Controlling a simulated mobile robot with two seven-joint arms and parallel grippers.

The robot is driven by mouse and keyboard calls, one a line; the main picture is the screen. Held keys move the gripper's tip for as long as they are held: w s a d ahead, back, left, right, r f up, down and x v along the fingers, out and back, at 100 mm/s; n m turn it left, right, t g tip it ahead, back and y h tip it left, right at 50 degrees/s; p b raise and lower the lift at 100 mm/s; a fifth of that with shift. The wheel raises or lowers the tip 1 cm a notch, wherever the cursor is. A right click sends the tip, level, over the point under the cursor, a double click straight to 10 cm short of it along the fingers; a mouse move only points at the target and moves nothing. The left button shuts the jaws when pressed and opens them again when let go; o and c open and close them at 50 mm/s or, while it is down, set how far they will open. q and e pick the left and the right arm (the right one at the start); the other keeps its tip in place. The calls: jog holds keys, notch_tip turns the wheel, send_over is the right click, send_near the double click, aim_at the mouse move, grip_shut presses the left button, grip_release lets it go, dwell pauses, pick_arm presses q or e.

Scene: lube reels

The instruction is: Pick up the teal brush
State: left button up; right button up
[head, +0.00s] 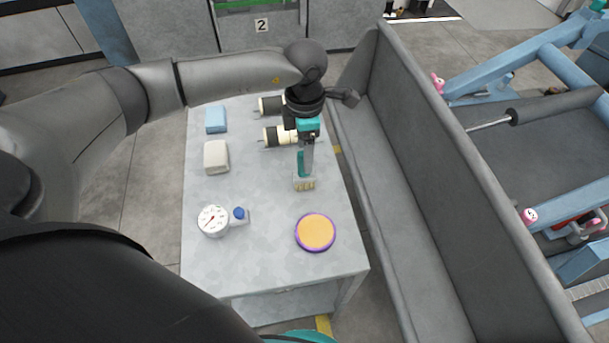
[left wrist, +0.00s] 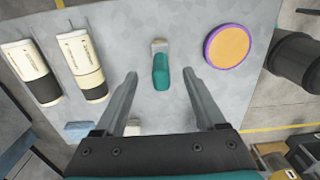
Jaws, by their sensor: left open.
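The teal brush (head: 300,163) lies on the grey metal table, its handle toward the far side and its pale bristle end toward the near side. In the left wrist view the teal handle (left wrist: 161,72) shows between my fingers, with the pale end beyond it. My left gripper (head: 307,160) points down over the brush and partly covers its handle in the head view. In the left wrist view its two fingers (left wrist: 160,76) are apart, one on each side of the handle, with nothing held. The height gap to the brush is hard to tell. My right gripper is not in view.
Two white-and-black cartridges (head: 276,136) lie behind the brush. An orange disc with a purple rim (head: 315,232) is nearer. A dial gauge (head: 213,220), a pale block (head: 216,157) and a blue block (head: 215,120) are at left. A tall grey trough (head: 450,180) borders the table's right side.

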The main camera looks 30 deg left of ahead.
aim_at(302, 181)
pick_arm(q)
notch_tip(302, 181, down, 2)
jog(key=shift+f, duration=0.1)
notch_tip(302, 181, down, 5)
jog(key=shift+s+r, duration=0.1)
jog(key=shift+s, duration=0.05)
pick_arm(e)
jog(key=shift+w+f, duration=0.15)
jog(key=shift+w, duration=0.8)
pick_arm(q)
jog(key=shift+c, duration=0.3)
grip_shut()
